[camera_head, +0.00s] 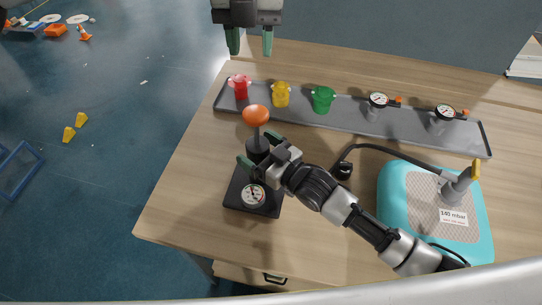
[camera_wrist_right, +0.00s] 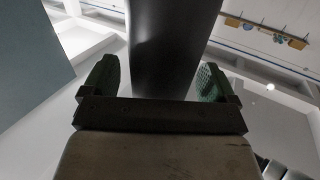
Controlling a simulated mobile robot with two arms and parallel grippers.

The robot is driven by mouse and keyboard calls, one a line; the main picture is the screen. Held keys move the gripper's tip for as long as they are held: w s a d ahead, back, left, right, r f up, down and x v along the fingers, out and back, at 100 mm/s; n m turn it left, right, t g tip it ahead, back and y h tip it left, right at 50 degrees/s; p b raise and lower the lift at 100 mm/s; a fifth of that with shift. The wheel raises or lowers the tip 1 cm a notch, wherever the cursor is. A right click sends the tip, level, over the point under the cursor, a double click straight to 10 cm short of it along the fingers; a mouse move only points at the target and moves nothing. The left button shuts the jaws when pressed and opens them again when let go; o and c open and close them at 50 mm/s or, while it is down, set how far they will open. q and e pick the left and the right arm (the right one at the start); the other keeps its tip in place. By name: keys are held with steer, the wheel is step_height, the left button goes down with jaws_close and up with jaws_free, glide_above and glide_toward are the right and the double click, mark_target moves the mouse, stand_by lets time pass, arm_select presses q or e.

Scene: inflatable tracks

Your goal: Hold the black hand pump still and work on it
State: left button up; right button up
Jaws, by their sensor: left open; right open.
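The black hand pump (camera_head: 236,187) stands upright at the left part of the wooden table. It has an orange knob (camera_head: 256,115) on top and a round dial on its base. My right gripper (camera_head: 252,160) is at the pump's body, with its open fingers around it. In the right wrist view the dark cylinder of the pump (camera_wrist_right: 172,45) rises between the two green fingertips, with a gap visible on each side. My left gripper (camera_head: 249,42) is open and empty at the top, beyond the table's far edge in the picture, its fingers pointing down.
A grey tray (camera_head: 345,119) behind the pump holds red, yellow and green fittings and two gauges. A teal inflatable (camera_head: 395,207) marked 140 mbar lies at right, with a black hose (camera_head: 385,148) running towards it. The table's front left is clear.

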steer(key=shift+w+a, duration=0.2)
jaws_close()
stand_by(0.5)
stand_by(1.0)
